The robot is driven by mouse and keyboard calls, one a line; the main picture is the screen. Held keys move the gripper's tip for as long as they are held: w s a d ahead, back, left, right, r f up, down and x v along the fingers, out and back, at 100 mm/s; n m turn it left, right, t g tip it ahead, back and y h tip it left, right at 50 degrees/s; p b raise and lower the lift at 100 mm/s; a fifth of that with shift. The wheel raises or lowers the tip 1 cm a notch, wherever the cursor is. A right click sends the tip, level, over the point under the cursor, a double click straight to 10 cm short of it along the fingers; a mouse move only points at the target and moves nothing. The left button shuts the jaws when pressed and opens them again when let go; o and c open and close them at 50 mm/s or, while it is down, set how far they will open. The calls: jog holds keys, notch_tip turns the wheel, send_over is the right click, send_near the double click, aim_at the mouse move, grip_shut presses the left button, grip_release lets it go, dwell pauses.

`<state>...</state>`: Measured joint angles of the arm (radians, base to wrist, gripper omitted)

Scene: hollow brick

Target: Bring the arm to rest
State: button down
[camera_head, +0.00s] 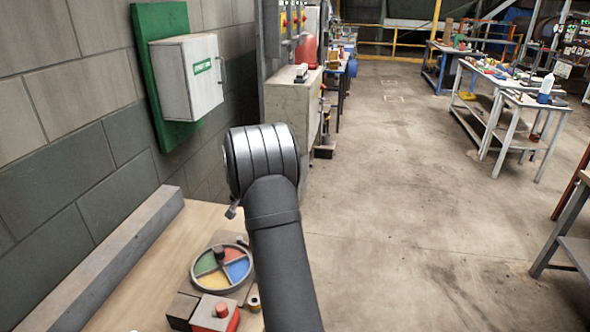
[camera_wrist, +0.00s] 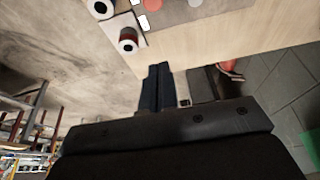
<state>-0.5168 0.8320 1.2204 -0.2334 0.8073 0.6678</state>
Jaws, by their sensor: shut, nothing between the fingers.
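My arm (camera_head: 280,250) rises from the bottom of the head view and ends in a ribbed dark joint (camera_head: 262,158) above the far edge of the wooden table (camera_head: 150,290). My gripper is not clearly visible there. In the wrist view my gripper (camera_wrist: 158,68) shows as two dark fingers side by side, shut, with nothing between them. The fingertips point toward the pale table top (camera_wrist: 220,35) and are clear of the objects on it.
A four-coloured round dial (camera_head: 222,268), a red-topped block (camera_head: 215,315) and a dark block (camera_head: 182,308) stand on the table left of my arm. A grey beam (camera_head: 110,260) lines its left edge. A white wall box (camera_head: 188,78) hangs beyond. Open floor (camera_head: 400,220) lies right.

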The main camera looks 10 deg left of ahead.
jog(key=x, duration=0.7)
jog(key=shift+d, duration=0.25)
jog(key=shift+w+f, duration=0.15)
jog(key=shift+f, duration=0.2)
jog(key=shift+w+a+f+n+y, duration=0.25)
jog(key=shift+w+a+f+n, duration=0.1)
jog(key=shift+n, duration=0.4)
jog(key=shift+w+a+f+n+y, duration=0.2)
jog(key=shift+w+f+n, duration=0.1)
jog(key=shift+n, duration=0.5)
jog(key=shift+w+a+f+n+y, duration=0.25)
jog(key=shift+w+a+f+n, duration=0.1)
jog(key=shift+n, duration=0.4)
jog(key=shift+w+a+f+n, duration=0.15)
jog(key=shift+w+a+n, duration=0.05)
jog(key=shift+w+n, duration=0.2)
jog(key=shift+w+a, duration=0.45)
jog(key=shift+w, duration=0.35)
jog(key=shift+r, duration=0.9)
jog(key=shift+s+d+r, duration=0.1)
jog(key=shift+s+r, duration=0.05)
jog(key=shift+r, duration=0.15)
